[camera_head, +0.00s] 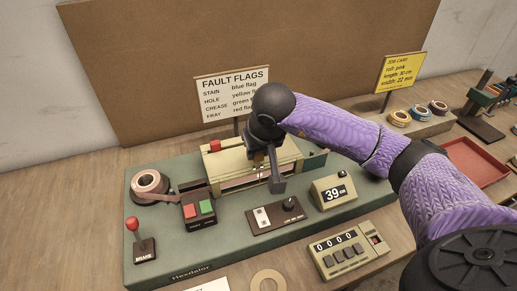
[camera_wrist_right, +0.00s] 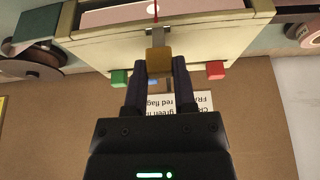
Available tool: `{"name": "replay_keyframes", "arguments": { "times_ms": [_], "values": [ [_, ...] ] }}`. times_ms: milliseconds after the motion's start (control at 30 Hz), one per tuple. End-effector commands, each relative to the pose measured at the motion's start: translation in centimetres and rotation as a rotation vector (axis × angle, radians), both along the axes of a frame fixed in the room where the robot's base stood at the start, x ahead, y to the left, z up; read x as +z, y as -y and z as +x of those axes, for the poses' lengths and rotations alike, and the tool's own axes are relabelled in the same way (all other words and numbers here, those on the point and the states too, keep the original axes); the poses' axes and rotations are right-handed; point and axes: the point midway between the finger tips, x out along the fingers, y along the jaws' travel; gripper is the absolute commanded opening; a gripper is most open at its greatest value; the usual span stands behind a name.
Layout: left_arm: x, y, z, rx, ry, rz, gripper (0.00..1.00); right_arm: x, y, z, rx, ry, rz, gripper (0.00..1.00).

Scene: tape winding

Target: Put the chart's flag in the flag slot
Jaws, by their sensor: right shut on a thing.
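My right gripper (camera_head: 276,184) hangs pointing down over the cream housing (camera_head: 232,161) of the green winding machine. In the right wrist view its two dark fingers (camera_wrist_right: 160,82) are shut on a small ochre-yellow block (camera_wrist_right: 158,61), likely the yellow flag. A grey metal piece (camera_wrist_right: 157,38) lies just beyond the block, over the housing; I cannot tell whether they touch. A red block (camera_head: 215,146) sits at the housing's back left, and a green block (camera_wrist_right: 119,78) shows at its edge. A bit of blue (camera_wrist_right: 153,82) shows between the fingers. The fault flags chart (camera_head: 225,95) stands behind, partly covered by my arm.
On the machine are a tape roll (camera_head: 149,185), a red-knobbed brake lever (camera_head: 140,240), a red and green button box (camera_head: 199,209) and a display reading 39 (camera_head: 333,192). A red tray (camera_head: 474,160) lies at the right.

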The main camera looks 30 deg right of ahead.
Motion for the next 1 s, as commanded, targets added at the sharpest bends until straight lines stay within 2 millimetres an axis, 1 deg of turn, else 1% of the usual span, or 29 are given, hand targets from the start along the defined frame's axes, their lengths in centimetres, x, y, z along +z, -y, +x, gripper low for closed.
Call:
{"name": "replay_keyframes", "arguments": {
  "times_ms": [267, 733, 967, 1000],
  "values": [
    [-0.1, 0.0, 0.0, 0.0, 0.0, 0.0, 0.0, -0.1, 0.0, 0.0, 0.0, 0.0, 0.0, 0.0],
    [-1.7, 0.0, -0.2, 0.0, -0.006, -0.001, 0.0, -2.0, 0.0, 0.0, 0.001, -0.001, 0.0, 0.0],
    [-1.7, 0.0, -0.2, 0.0, -0.005, -0.001, 0.0, -2.0, 0.0, 0.0, 0.001, 0.0, 0.0, 0.0],
    [-1.7, 0.0, -0.2, 0.0, -0.005, -0.001, 0.0, -2.0, 0.0, 0.0, 0.001, 0.0, 0.0, 0.4]
  ]
}}
